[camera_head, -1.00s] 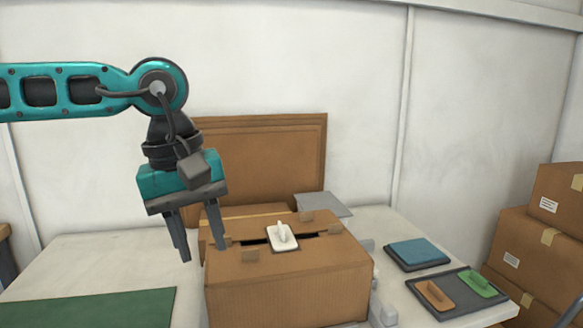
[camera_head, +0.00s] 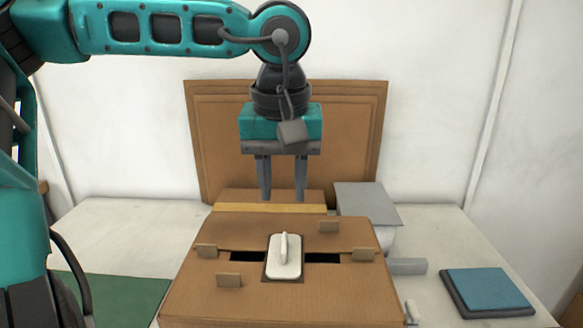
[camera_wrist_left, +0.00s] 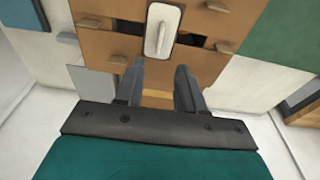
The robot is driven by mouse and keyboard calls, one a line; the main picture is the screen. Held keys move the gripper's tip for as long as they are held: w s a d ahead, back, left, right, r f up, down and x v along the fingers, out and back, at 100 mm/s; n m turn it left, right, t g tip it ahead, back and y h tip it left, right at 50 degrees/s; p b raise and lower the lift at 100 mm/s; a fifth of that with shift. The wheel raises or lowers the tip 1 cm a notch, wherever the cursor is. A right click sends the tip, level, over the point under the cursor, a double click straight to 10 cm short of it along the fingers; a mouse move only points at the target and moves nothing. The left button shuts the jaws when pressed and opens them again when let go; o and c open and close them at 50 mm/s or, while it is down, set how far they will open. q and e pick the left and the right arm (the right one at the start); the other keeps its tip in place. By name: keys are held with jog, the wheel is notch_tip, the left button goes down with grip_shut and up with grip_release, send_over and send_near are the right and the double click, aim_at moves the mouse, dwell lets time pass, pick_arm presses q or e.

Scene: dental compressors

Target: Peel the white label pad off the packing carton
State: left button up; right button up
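The packing carton (camera_head: 200,290) stands on the table, brown, with dark slots and small cardboard tabs on its top. The white label pad (camera_head: 285,264), with a raised grip, lies on top of it between the slots. In the left wrist view the pad (camera_wrist_left: 155,38) lies beyond the fingertips. My left gripper (camera_head: 282,198) points down, open and empty, above and behind the pad. It also shows in the left wrist view (camera_wrist_left: 160,65), with a clear gap between its fingers. My right gripper is in neither view.
A blue pad (camera_head: 490,288) lies on a dark tray at the right. A green mat (camera_head: 125,298) lies at the left. A grey flat-topped block (camera_head: 368,203) and a tall brown board (camera_head: 345,140) stand behind the carton.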

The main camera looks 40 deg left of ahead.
aim_at(284, 242)
pick_arm(q)
jog(key=f, duration=0.6)
jog(key=w+a+f+b, duration=0.1)
jog(key=f, duration=0.2)
jog(key=shift+f, duration=0.25)
jog(key=shift+w+f, duration=0.15)
jog(key=shift+f, duration=0.65)
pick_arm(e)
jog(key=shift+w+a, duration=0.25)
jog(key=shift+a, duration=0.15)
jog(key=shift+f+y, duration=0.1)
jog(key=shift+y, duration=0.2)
pick_arm(q)
grip_shut()
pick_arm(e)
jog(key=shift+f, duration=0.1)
pick_arm(q)
jog(key=c, duration=0.6)
grip_release()
grip_shut()
jog(key=shift+r, duration=0.15)
